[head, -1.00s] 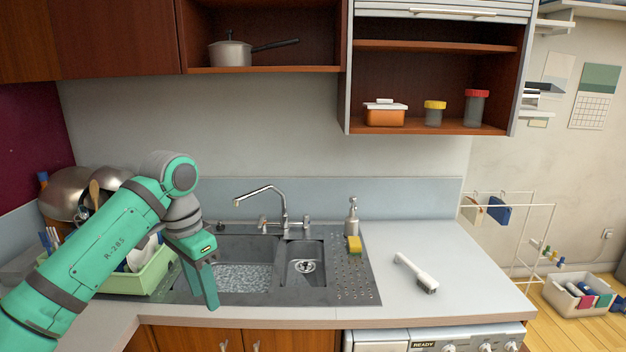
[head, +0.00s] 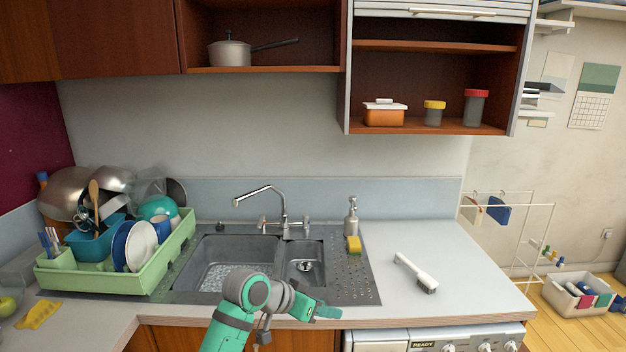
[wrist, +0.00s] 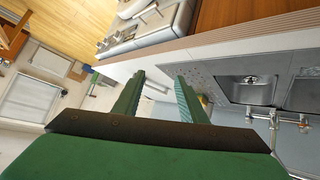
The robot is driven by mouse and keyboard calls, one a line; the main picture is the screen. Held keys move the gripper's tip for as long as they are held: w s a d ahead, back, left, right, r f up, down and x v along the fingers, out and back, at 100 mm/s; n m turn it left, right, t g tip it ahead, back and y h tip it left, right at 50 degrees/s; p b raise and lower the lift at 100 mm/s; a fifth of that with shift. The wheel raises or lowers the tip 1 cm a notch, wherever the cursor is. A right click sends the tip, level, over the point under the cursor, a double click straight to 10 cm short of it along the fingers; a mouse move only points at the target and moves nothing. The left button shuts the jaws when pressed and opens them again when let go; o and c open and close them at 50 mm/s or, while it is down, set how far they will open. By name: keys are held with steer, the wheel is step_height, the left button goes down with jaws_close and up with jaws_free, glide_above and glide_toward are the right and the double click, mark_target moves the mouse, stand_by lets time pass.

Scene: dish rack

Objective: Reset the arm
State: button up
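My gripper (head: 328,312) is low in front of the sink counter in the head view, pointing right along its front edge. In the wrist view my gripper (wrist: 158,78) shows two green fingers apart, with nothing between them. My arm is folded low at the bottom middle of the head view, in front of the double sink (head: 222,262).
A green dish rack (head: 125,284) with plates, bowls and utensils stands left of the sink. A yellow sponge (head: 354,244), a soap dispenser (head: 351,217) and a white brush (head: 416,271) are on the right. The right counter (head: 460,265) is mostly clear.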

steer(key=s+d+f+n+t+h, duration=0.25)
steer(key=d+f+n+t, duration=0.3)
steer(key=d+f, duration=0.4)
steer(key=s+a+f+n+t+y, duration=0.1)
steer(key=s+f+n+t+y, duration=0.2)
steer(key=s+f, duration=0.6)
steer(key=s+a+f+n+t+y, duration=0.1)
steer(key=s+f+n+y, duration=0.35)
steer(key=s, duration=0.85)
steer(key=s+a+r+m+y, duration=0.1)
steer(key=s+a, duration=0.2)
steer(key=s, duration=0.6)
steer(key=s+a+r+m+y, duration=0.1)
steer(key=s+a+r+m, duration=0.1)
steer(key=s, duration=0.6)
steer(key=s+a+r+m+y, duration=0.1)
steer(key=s+a+r+m, duration=0.1)
steer(key=s+a, duration=0.3)
steer(key=f+v, duration=0.1)
steer(key=v, duration=0.3)
steer(key=shift+s, duration=0.4)
